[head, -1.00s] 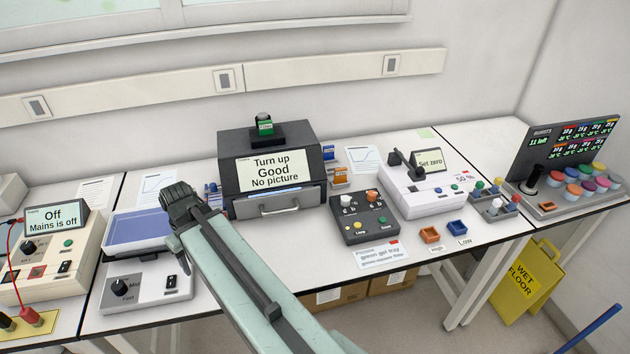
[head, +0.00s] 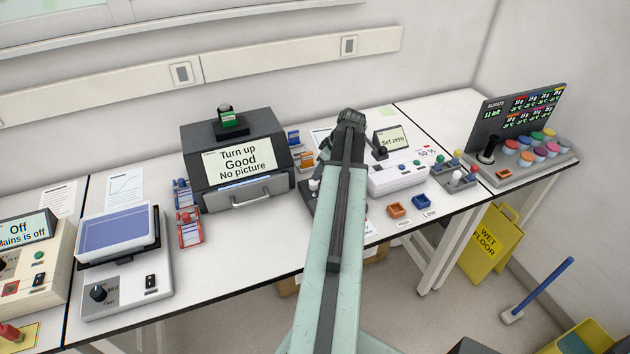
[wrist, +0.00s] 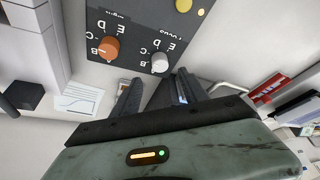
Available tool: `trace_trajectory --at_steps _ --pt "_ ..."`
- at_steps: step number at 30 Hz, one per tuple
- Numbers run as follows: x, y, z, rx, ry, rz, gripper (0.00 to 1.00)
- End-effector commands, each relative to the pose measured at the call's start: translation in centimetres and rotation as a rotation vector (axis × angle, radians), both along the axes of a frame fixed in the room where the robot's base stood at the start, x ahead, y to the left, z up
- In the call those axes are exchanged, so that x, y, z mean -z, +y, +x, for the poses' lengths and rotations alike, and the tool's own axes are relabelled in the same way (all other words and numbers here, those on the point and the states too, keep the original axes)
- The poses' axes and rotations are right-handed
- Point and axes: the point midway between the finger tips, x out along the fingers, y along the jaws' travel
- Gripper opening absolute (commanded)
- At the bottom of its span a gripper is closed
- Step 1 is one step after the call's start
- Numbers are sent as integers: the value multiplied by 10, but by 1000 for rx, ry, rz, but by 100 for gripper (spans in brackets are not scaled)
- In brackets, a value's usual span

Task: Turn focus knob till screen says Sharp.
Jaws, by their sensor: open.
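The grey control box (wrist: 150,25) shows in the wrist view with a white knob (wrist: 160,62) and an orange knob (wrist: 108,47), each by a lettered scale. The upside-down label by the white knob appears to read Focus. My gripper (wrist: 155,92) is open and empty, its fingers just short of the white knob. In the head view my gripper (head: 350,122) and arm cover most of the box; the white knob (head: 314,184) shows at its left.
The dark imager (head: 240,130) with a drawer handle stands left of my arm. A white device (head: 398,178) with a "Set zero" screen, and orange (head: 396,210) and blue (head: 422,202) trays are to the right. A blue-topped device (head: 117,230) stands left.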

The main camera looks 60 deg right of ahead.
Motion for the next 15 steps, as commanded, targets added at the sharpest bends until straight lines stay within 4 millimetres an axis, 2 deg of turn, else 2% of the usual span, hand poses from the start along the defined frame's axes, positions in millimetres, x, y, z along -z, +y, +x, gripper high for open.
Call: trace_trajectory --at_steps 12,15 --pt "65 -1 24 0 1 0 52" --pt "72 -1 28 0 1 0 52"
